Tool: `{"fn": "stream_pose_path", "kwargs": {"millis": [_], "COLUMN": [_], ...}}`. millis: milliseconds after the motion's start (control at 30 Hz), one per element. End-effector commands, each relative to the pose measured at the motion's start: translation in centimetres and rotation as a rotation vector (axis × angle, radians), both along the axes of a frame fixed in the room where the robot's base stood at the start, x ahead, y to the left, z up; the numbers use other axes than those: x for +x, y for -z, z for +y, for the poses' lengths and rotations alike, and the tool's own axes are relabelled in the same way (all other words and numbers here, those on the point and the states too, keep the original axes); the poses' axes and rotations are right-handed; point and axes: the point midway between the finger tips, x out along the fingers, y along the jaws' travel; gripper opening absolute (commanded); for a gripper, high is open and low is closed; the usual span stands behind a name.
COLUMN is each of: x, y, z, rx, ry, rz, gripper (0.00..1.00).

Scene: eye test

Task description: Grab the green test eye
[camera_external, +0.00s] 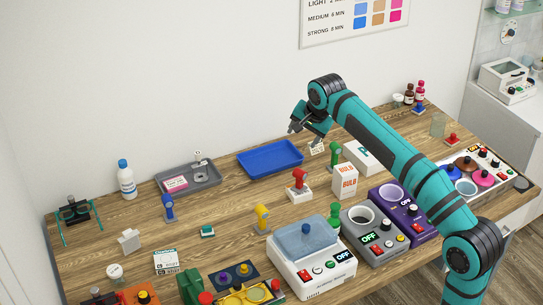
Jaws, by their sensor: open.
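Two small green upright things could be the green test eye; I cannot tell which it is. One green piece (335,153) stands behind the BULB box, right of the blue tray. Another green piece (334,215) with a rounded head stands between the white device and the grey device. My gripper (294,128) is open and empty, raised at the upper middle, up and left of both green pieces. It points left and touches nothing that I can see.
A red piece (299,180), a yellow piece (262,218) and a blue piece (168,208) stand nearby. The BULB box (345,180) is close to the far green piece. A blue tray (270,158) lies at the back. Bare wood (225,205) shows in the middle.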

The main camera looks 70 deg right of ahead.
Motion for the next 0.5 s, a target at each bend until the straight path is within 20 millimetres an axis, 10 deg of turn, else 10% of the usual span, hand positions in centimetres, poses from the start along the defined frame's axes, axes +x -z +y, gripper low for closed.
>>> {"fn": "stream_pose_path", "kwargs": {"millis": [500], "x": [-3.8], "y": [5.1], "z": [-18.4], "rx": [0.306], "ry": [0.545], "rz": [0.185], "gripper": [0.62]}}
